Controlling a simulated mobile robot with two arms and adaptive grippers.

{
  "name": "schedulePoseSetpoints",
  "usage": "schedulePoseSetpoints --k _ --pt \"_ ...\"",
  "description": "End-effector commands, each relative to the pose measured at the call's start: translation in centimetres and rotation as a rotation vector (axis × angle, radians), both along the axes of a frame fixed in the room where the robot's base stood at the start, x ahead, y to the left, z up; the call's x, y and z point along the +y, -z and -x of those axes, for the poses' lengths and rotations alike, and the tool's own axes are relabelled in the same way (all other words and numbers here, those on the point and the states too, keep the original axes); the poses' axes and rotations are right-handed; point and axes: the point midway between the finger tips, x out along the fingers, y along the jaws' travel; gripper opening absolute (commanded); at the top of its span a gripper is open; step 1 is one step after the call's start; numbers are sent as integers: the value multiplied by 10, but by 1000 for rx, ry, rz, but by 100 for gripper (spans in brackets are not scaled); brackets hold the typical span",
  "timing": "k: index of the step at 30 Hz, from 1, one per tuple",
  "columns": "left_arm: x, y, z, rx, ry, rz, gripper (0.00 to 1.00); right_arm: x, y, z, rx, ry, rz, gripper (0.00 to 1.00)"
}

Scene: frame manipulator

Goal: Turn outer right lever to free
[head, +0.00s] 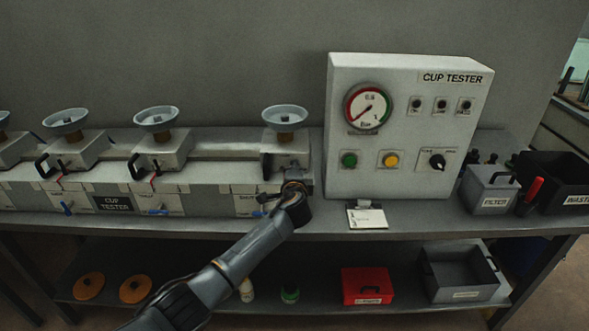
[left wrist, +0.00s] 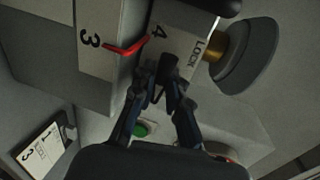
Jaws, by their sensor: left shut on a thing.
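The outer right station (head: 281,143), topped by a grey cup holder (head: 285,113), is at the right end of the cup tester bench. My left gripper (head: 292,185) is in front of it and hides most of its lever in the head view. In the left wrist view my left gripper (left wrist: 166,88) is closed around a small dark lever (left wrist: 168,66). Beside the lever, the block (left wrist: 183,45) carries a "LOCK" label and a 4. A "FREE" label cannot be made out. A red pointer (left wrist: 126,49) lies near the 3. My right gripper is not in view.
A cup tester panel (head: 408,130) stands just right of the station. A small white card (head: 367,218) is at the table's front edge. Other stations (head: 161,150) line the left. Filter (head: 490,189) and waste (head: 563,181) bins stand at the right.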

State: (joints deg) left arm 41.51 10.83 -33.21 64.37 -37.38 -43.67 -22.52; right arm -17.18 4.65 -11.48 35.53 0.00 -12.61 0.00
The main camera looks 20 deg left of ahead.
Motion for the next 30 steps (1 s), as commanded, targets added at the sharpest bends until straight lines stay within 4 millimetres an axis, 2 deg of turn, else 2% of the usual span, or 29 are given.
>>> schedulePoseSetpoints --k 11,12,15,25,30 --pt "-1 3 1 7 1 -6 0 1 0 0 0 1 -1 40" --pt "-1 3 1 7 1 -6 18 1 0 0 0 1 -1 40" --pt "-1 3 1 6 0 -6 37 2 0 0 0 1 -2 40" --pt "-1 1 1 2 1 -4 37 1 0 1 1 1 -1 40" --pt "-4 -1 12 2 1 -3 37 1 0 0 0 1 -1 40"
